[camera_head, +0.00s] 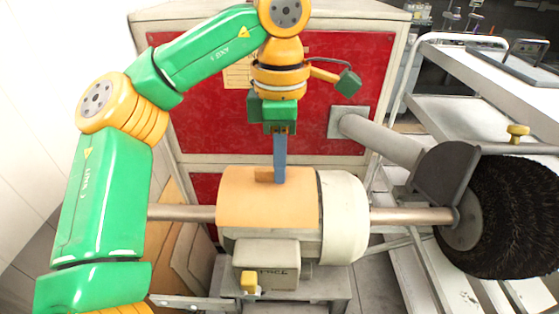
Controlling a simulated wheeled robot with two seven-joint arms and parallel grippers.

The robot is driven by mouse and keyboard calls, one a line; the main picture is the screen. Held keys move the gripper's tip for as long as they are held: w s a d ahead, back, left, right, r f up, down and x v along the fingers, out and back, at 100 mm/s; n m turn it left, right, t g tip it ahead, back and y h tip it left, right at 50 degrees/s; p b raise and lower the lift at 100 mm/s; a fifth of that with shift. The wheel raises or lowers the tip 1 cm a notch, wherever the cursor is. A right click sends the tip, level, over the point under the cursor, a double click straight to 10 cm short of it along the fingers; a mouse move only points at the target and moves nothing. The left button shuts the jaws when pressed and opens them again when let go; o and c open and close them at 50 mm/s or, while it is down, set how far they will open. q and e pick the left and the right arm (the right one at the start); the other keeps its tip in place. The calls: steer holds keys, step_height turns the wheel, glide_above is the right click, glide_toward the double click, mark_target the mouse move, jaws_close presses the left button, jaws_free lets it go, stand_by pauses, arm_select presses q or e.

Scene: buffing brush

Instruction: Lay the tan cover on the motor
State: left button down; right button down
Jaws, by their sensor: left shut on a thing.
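The tan cover (250,206) is a curved sheet with a small raised grip on top. It sits over the left part of the motor's body, its curve matching the motor's round top. I cannot tell whether it rests fully on the motor. The motor (343,215) is pale grey-white, with a box on its front and a shaft coming out on both sides. My left gripper (277,176) points straight down from above and is shut on the cover's grip. My right gripper does not show.
A black round brush (505,218) with a dark guard (444,180) is on the shaft's right end. A red and grey cabinet (365,75) stands close behind. A white cart (480,85) is at the right. A yellow knob (249,280) sits in front of the motor.

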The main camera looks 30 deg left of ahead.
arm_select(q)
steer(key=shift+s+f, duration=0.2)
steer(key=shift+f, duration=0.05)
steer(key=c, duration=0.8)
jaws_free()
steer(key=shift+c, duration=0.2)
step_height(320, 180, up, 7)
steer(key=shift+r+p, duration=0.1)
steer(key=shift+p, duration=0.25)
